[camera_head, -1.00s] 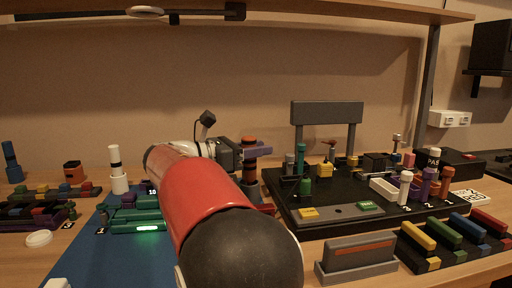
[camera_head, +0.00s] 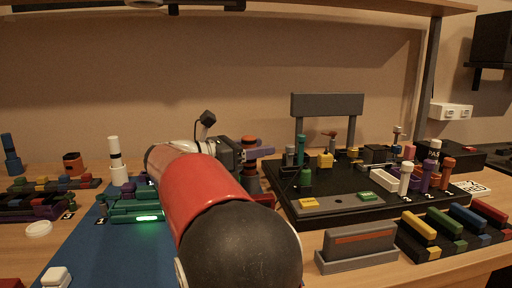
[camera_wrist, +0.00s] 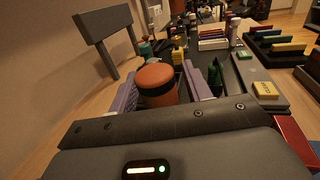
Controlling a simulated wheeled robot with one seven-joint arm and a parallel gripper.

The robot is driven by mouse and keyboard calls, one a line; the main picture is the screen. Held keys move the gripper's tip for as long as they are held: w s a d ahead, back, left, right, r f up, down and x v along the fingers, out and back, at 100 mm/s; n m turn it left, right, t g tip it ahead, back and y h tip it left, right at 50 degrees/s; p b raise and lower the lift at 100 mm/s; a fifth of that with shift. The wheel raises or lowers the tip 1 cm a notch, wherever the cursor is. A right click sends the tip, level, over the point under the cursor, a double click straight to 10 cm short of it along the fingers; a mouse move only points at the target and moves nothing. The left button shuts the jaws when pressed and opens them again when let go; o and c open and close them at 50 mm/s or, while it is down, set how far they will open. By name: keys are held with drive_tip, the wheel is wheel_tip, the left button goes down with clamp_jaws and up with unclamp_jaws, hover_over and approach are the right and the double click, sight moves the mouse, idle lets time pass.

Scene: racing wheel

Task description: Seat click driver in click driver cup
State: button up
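An upright cylinder with an orange top and dark body (camera_head: 249,170) stands at the middle of the table; it may be the click driver, but I cannot confirm that. In the wrist view its orange cap (camera_wrist: 155,78) sits between the two lavender fingers of my gripper (camera_wrist: 162,88). A narrow dark gap shows beside the right finger; contact at the left finger is unclear. In the head view my gripper (camera_head: 258,154) reaches the cylinder from the left, one finger crossing in front of it. Its lower part is hidden. I cannot tell which holder is the click driver cup.
A black board (camera_head: 330,212) with many small parts lies right of the cylinder, with a grey upright panel (camera_head: 327,104) behind. A grey slotted block (camera_head: 357,248) and coloured bars (camera_head: 444,232) are at front right. A blue mat (camera_head: 90,250) and white-topped cylinder (camera_head: 114,155) are left.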

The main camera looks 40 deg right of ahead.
drive_tip(key=shift+o, duration=0.3)
drive_tip(key=shift+a, duration=0.1)
drive_tip(key=v, duration=0.7)
drive_tip(key=shift+a, duration=0.35)
